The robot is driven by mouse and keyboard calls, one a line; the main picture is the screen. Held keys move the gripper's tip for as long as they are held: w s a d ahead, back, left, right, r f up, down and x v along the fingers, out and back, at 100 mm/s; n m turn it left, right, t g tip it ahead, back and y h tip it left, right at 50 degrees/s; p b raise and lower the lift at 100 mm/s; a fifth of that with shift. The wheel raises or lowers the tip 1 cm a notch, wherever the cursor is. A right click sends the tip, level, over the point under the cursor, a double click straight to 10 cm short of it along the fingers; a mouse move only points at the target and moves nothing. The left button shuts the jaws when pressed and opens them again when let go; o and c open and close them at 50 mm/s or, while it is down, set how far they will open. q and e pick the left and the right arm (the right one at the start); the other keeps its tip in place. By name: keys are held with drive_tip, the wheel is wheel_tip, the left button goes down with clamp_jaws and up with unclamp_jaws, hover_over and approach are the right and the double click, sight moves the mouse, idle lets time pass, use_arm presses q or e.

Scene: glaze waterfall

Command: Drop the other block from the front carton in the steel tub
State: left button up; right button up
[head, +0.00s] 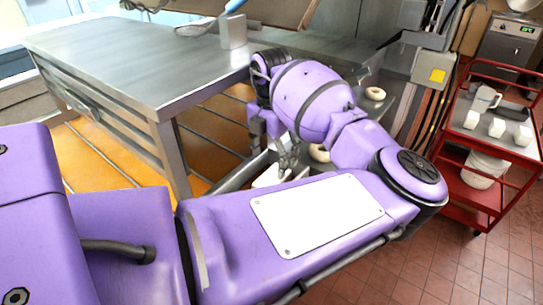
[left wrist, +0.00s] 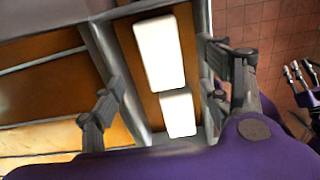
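Two white blocks show in the left wrist view, a larger-looking one (left wrist: 160,52) and another (left wrist: 178,113) nearer the gripper. They lie on a brown-orange surface between grey metal edges; I cannot tell for sure if this is the front carton. My left gripper (left wrist: 168,95) is open and empty, its fingers wide apart on either side of the blocks. In the head view the left gripper (head: 284,152) points down beside a white block (head: 270,176), partly hidden by my arm. Which thing is the steel tub is unclear. Grey fingers at the left wrist view's right edge seem to be my right gripper (left wrist: 301,76).
A steel table (head: 130,60) stands at the left, with a scoop (head: 196,28) at its far edge. Ring-shaped pieces (head: 375,93) lie beyond my arm. A red cart (head: 478,210) at the right holds a jug (head: 484,98), several white blocks and a white bucket (head: 484,170).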

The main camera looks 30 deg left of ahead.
use_arm(q)
wheel_tip(320, 180, up, 12)
idle(0.6)
drive_tip(key=shift+f, duration=0.1)
idle(0.7)
